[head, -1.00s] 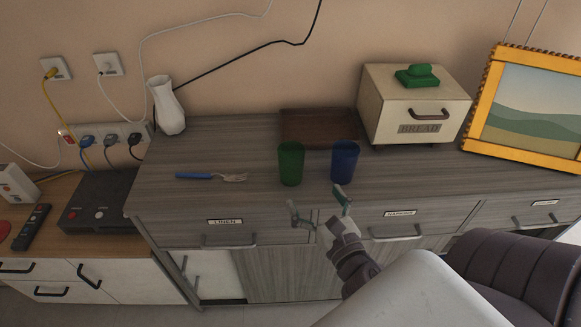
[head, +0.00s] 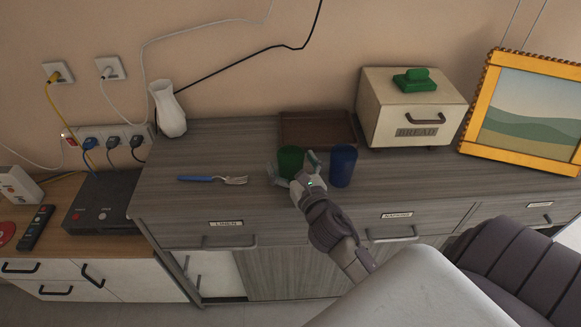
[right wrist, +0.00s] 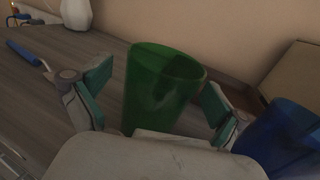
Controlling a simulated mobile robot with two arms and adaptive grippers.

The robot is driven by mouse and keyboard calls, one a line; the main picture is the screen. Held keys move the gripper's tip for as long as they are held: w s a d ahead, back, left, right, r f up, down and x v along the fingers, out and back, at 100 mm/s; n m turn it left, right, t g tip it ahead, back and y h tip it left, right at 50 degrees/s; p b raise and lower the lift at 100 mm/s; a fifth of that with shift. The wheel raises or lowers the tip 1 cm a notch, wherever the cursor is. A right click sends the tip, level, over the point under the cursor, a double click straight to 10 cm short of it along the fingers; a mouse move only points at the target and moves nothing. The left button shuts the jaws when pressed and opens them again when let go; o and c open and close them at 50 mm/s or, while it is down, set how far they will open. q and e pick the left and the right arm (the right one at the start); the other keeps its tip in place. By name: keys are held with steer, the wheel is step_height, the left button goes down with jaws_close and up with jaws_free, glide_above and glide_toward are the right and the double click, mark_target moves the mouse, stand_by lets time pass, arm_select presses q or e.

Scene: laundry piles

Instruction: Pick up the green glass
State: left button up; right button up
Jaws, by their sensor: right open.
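The green glass (head: 290,158) stands upright on the grey wooden cabinet top, its lower part hidden behind my right gripper in the head view. My right gripper (head: 294,169) is open, with its fingers on either side of the glass. In the right wrist view the green glass (right wrist: 160,88) stands between the two teal-padded fingers (right wrist: 155,95), with a gap to the left finger. The right finger looks close to the glass; I cannot tell if it touches. My left gripper is not in view.
A blue glass (head: 342,166) stands just right of my right gripper, also close in the wrist view (right wrist: 283,140). A blue-handled fork (head: 212,180) lies to the left. A brown tray (head: 318,146) and bread box (head: 410,110) are behind. A white vase (head: 168,108) stands back left.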

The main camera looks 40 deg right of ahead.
steer(key=shift+w, duration=0.1)
steer(key=c, duration=1.4)
steer(key=shift+r, duration=0.1)
